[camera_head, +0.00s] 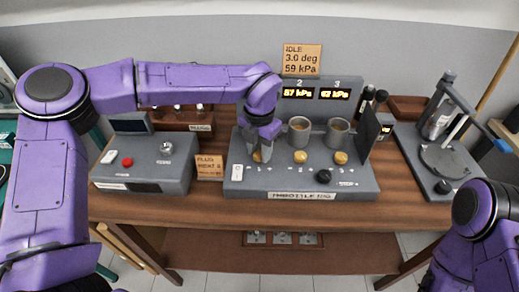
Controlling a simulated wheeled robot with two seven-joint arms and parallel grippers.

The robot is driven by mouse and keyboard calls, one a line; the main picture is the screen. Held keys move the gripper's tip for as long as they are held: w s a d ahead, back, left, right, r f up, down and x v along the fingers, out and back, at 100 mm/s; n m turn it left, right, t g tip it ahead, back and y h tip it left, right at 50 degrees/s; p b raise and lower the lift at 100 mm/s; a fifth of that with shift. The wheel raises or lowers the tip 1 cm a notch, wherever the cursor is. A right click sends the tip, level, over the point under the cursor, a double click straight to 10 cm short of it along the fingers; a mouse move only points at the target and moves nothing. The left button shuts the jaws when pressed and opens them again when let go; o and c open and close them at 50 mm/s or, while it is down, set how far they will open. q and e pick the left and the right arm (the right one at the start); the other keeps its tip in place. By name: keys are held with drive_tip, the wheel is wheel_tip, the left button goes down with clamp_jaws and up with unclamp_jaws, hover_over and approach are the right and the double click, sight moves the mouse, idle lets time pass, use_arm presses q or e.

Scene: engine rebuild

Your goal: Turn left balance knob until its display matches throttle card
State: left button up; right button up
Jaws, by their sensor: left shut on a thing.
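The throttle bench (230,185) stands on the wooden table. Its left balance knob (258,156) is brassy and mostly hidden by my left gripper (261,153), which points down and is shut on it. The middle knob (300,157) and right knob (341,158) are free. The display above the left knob is hidden behind my arm. The display under 2 (297,93) seems to read 57 kPa or 67 kPa, and the display under 3 (334,94) about 62 kPa. The throttle card (302,60) reads IDLE, 3.0 deg, 59 kPa. My right gripper is out of view.
Two metal cups (338,132) stand behind the free knobs. A black knob (323,176) sits at the bench front. A grey box with a red button (127,161) is to the left, and a stand with a round plate (444,160) to the right. Bare wood (400,209) lies in front.

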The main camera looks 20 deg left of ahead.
sight(260, 154)
use_arm(q)
drive_tip(key=shift+f, duration=0.1)
drive_tip(key=o, duration=1)
drive_tip(key=shift+o, duration=0.2)
wheel_tip(260, 154, up, 11)
drive_tip(key=b, duration=0.1)
drive_tip(key=shift+f, duration=0.2)
